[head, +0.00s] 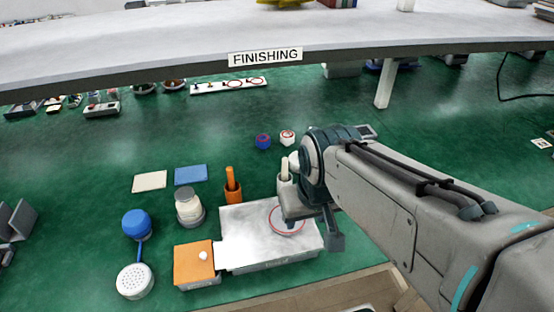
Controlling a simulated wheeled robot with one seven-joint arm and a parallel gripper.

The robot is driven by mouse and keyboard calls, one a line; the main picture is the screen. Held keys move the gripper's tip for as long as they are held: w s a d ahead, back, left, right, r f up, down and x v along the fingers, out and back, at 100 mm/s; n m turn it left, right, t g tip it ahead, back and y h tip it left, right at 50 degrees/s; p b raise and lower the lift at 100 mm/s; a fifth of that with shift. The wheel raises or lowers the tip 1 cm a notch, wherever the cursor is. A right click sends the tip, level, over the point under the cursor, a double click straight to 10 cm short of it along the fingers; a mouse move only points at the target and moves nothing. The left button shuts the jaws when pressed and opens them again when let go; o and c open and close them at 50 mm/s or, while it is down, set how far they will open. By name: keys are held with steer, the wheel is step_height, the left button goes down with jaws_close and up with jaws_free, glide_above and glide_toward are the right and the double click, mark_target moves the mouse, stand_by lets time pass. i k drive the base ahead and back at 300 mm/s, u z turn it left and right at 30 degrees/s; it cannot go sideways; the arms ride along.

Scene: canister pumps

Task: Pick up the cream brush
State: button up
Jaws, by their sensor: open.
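A cream brush (285,168) appears to stand upright in a pale cup (284,184), just left of my gripper's wrist. My gripper partly hides both, so the brush's full shape is unclear. My gripper (315,221) is open, with nothing visible between its fingers. It hangs in front of the cup, over the right part of a white-topped tray (235,222). I cannot tell its exact height or whether it touches anything.
An orange brush stands in an orange cup (233,192) to the left. Nearby are a cream-and-grey jar (188,205), an orange box (195,265), a blue pump with a round perforated head (136,280), and two small round caps (263,141). A shelf marked FINISHING (265,57) overhangs behind.

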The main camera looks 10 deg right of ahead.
mark_target(285, 160)
steer(key=u, duration=2.75)
steer(key=k, duration=1.1)
steer(key=z, duration=1.15)
steer(key=i, duration=0.5)
steer(key=u, duration=0.05)
